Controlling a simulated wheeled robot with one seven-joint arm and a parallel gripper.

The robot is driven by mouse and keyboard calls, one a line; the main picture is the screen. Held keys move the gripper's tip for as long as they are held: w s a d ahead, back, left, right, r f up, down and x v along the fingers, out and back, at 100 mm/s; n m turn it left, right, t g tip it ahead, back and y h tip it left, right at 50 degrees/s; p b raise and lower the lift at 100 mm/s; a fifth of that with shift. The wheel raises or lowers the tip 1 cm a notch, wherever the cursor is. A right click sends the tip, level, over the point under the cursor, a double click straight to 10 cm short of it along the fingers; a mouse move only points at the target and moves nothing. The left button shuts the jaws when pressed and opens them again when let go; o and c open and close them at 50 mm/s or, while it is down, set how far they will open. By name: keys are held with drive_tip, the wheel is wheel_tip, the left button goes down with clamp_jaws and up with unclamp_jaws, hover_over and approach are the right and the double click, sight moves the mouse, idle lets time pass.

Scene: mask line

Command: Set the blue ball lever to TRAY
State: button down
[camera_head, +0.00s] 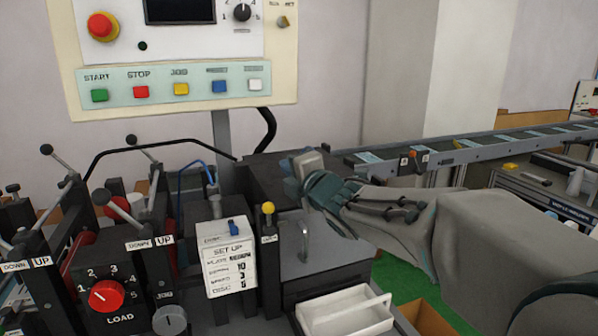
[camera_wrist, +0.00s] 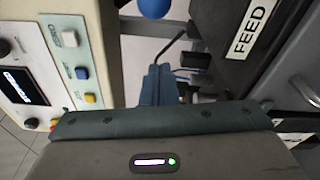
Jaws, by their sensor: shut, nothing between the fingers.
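The blue ball (camera_wrist: 153,8) shows at the top edge of the wrist view, cut off by the frame. It lies beyond my fingertips and apart from them. Its lever shaft and any TRAY mark are not readable here. In the head view I cannot make out the blue ball; my gripper and arm cover part of the dark machine there. My gripper (camera_wrist: 157,72) is shut and empty, its teal fingers together. In the head view my gripper (camera_head: 293,186) is above the dark machine housing, right of the yellow ball lever (camera_head: 268,208).
A FEED label (camera_wrist: 245,30) is on the dark housing close to my fingers. The button panel (camera_head: 180,88) stands behind. A metal handle (camera_head: 304,242) and white tray (camera_head: 345,314) are below my gripper. Several black levers and a red LOAD knob (camera_head: 106,295) crowd the left.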

drive_tip(key=x, duration=0.3)
drive_tip(key=shift+p, duration=0.3)
drive_tip(key=d, duration=0.1)
drive_tip(key=d+p, duration=0.2)
drive_tip(key=shift+w+d+r, duration=0.4)
drive_tip(key=shift+r, duration=0.1)
